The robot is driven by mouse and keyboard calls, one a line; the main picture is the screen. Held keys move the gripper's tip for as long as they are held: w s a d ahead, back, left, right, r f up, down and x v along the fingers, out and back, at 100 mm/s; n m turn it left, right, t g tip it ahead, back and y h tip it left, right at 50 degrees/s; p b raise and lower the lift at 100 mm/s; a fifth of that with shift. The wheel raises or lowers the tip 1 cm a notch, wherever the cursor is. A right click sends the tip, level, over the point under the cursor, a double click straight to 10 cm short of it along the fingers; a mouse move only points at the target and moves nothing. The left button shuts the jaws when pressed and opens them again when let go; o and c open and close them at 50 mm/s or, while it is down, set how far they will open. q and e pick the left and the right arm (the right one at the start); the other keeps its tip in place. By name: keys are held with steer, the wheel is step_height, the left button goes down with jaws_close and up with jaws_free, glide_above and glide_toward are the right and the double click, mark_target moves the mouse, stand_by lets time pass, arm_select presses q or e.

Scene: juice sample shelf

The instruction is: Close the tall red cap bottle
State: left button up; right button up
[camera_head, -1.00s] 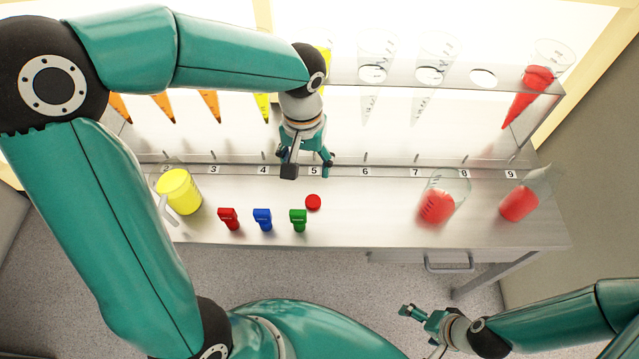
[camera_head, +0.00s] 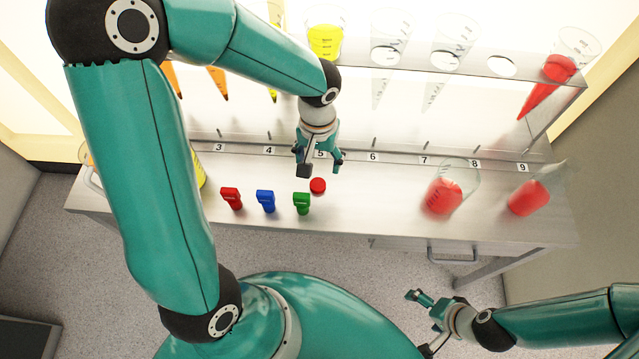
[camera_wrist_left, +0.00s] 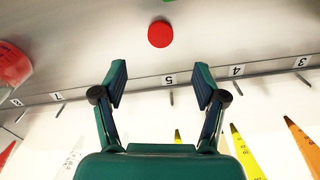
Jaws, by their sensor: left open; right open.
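A round red disc that looks like a cap (camera_head: 318,186) lies flat on the steel table below label 5. It also shows in the left wrist view (camera_wrist_left: 159,34), beyond the fingertips and centred between them. My left gripper (camera_head: 320,168) is open and empty, just behind the disc and not around it. In the left wrist view its two fingers (camera_wrist_left: 160,78) are spread apart. My right gripper (camera_head: 428,303) is open and empty, in front of the table. I cannot make out a tall bottle with a red cap for certain.
Small red (camera_head: 231,199), blue (camera_head: 266,201) and green (camera_head: 302,203) pieces stand left of the disc. A beaker (camera_head: 444,192) and a flask (camera_head: 528,197) of red liquid stand right. A rack (camera_head: 470,72) of cones runs behind. The table between disc and beaker is clear.

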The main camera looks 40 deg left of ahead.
arm_select(q)
glide_above(319, 183)
steer(key=shift+s+f, duration=0.1)
steer(key=shift+f, duration=2)
step_height(319, 183, down, 5)
steer(key=shift+f, duration=0.15)
steer(key=c, duration=0.8)
steer(key=shift+r, duration=0.2)
